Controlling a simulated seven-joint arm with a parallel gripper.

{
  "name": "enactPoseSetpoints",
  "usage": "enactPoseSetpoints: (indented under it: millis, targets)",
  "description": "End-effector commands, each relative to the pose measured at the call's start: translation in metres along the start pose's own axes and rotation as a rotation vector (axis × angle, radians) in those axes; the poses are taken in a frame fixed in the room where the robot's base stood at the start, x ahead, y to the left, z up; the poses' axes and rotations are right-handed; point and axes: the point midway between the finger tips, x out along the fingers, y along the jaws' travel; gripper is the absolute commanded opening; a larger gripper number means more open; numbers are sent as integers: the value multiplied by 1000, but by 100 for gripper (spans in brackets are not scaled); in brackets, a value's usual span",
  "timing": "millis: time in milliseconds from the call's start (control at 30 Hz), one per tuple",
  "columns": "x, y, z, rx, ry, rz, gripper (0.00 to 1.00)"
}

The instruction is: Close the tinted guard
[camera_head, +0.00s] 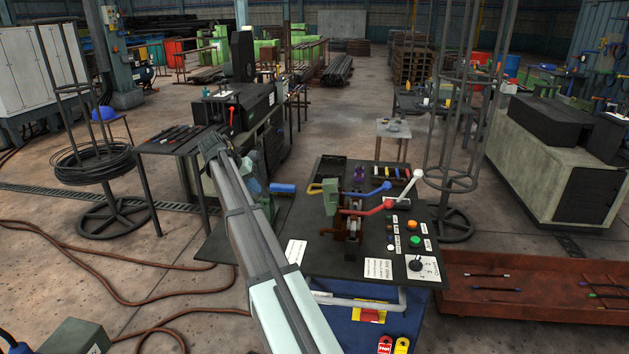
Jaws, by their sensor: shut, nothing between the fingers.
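The black control table (315,256) stands in front of me with a lever mechanism on it. I cannot make out the tinted guard for certain among the dark parts there. A red lever (368,209), a blue lever (370,191) and a white lever (407,185) reach out to the right of the mechanism. A brown-edged upright part (353,229) stands below them. My arm crosses the left side of the table. My gripper (268,203) appears at the table's left side, left of the mechanism, partly hidden by my arm. It is shut and empty.
A blue handle (283,188) lies left of the mechanism. Orange and green buttons (414,241) and a rotary knob (415,264) sit at the table's right. A wire stand (445,185) rises behind it. A rusty tray (530,285) is at right. Hoses cross the left floor.

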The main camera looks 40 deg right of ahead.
Motion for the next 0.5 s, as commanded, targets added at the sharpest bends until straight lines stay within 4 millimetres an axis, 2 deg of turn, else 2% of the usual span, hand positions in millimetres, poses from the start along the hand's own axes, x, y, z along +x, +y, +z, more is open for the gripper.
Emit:
enactPoseSetpoints:
  millis: [33, 100, 200, 333, 500]
  targets:
    - [2, 27, -14, 60, 0, 29, 0]
    - [3, 58, -27, 131, 4, 65, 0]
    - [4, 90, -38, 207, 8, 104, 0]
    - [4, 113, -45, 259, 11, 131, 0]
    - [13, 119, -46, 272, 11, 139, 0]
